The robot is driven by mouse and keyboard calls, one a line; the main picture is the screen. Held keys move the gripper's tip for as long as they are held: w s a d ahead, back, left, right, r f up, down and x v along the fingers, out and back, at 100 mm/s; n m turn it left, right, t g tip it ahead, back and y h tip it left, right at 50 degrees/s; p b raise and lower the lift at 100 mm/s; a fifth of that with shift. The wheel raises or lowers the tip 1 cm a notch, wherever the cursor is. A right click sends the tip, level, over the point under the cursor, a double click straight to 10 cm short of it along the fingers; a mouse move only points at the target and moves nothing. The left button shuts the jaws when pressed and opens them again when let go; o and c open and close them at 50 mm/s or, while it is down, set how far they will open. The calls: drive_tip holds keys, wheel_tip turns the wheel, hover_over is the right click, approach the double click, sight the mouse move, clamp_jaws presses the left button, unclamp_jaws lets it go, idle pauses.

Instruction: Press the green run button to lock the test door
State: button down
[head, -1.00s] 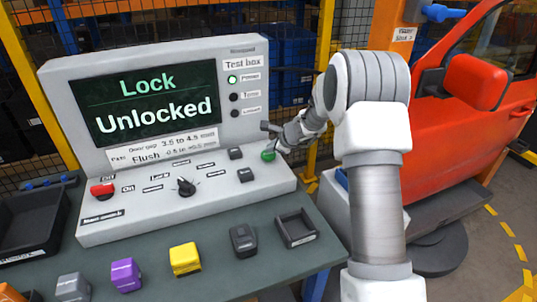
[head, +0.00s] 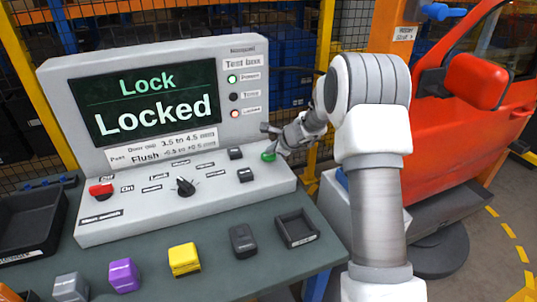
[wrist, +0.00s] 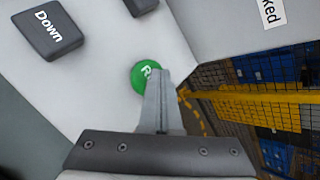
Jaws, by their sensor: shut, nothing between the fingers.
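The green run button (head: 268,156) is at the right end of the grey test box's sloped panel in the head view. My gripper (head: 281,147) is shut and empty, with its tips at the button. In the wrist view the shut fingers (wrist: 157,85) cover the right part of the green button (wrist: 143,75); I cannot tell whether they still press it. The screen (head: 150,100) reads "Lock" and "Locked". The red car door (head: 440,140) stands at the right.
A black selector knob (head: 186,187), a red button (head: 101,190) and several black buttons share the panel. Purple (head: 125,276), yellow (head: 185,259) and dark (head: 243,241) blocks and a small black tray (head: 297,229) lie on the table in front. Yellow fence posts stand behind.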

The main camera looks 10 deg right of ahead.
drive_tip(key=shift+r+p, duration=0.7)
drive_tip(key=shift+r, duration=0.15)
drive_tip(key=shift+r+p, duration=2.15)
drive_tip(key=shift+r, duration=0.35)
wheel_tip(320, 180, up, 9)
drive_tip(key=p, duration=0.7)
hover_over(271, 156)
drive_tip(key=shift+s+f, duration=0.1)
drive_tip(key=shift+f, duration=0.1)
